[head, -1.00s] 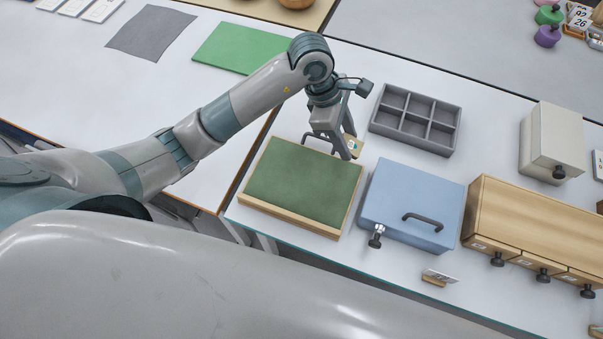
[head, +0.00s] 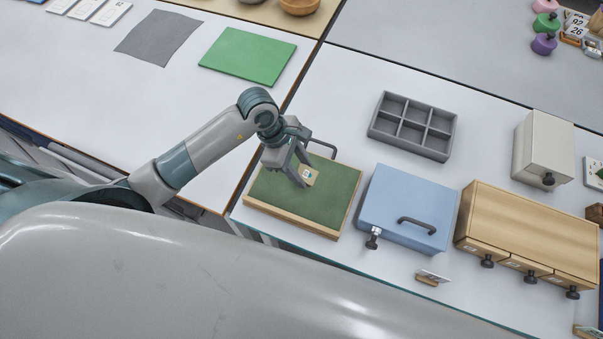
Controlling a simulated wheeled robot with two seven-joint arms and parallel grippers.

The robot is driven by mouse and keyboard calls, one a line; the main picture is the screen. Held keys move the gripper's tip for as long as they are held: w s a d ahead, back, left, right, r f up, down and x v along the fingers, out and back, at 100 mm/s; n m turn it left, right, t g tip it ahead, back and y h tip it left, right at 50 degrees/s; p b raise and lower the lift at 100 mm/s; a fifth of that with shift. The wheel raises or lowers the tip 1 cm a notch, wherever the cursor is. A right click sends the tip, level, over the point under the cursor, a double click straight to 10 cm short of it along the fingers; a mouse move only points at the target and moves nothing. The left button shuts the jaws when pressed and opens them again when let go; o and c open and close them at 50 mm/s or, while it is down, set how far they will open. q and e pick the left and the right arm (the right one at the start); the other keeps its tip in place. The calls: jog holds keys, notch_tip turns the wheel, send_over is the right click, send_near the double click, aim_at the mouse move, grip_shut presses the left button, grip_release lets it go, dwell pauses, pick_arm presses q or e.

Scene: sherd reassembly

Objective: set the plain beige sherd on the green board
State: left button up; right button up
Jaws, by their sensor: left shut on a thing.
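The green board (head: 330,208) is a dark green panel in a pale wooden frame on the white table, with a dark handle (head: 322,147) at its back edge. My left gripper (head: 304,178) is over the back half of the board, pointing down. It is shut on a small beige sherd (head: 314,180), which shows at its fingertips with a small whitish-blue patch on it. The finger hides part of the sherd. I cannot tell whether the sherd touches the board. My right gripper is not in view.
A blue box (head: 385,200) with a handle stands right of the board, and a wooden drawer unit (head: 535,225) beyond it. A grey compartment tray (head: 437,154) lies behind. A bright green mat (head: 247,57) and grey cloth (head: 157,38) lie at the back left.

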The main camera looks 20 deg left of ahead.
pick_arm(q)
jog(key=shift+f, duration=0.15)
notch_tip(320, 180, down, 3)
jog(key=shift+r+p, duration=0.2)
jog(key=shift+p, duration=0.65)
jog(key=shift+f, duration=0.55)
jog(key=shift+f, duration=0.2)
jog(key=o, duration=1.1)
jog(key=shift+c, duration=0.2)
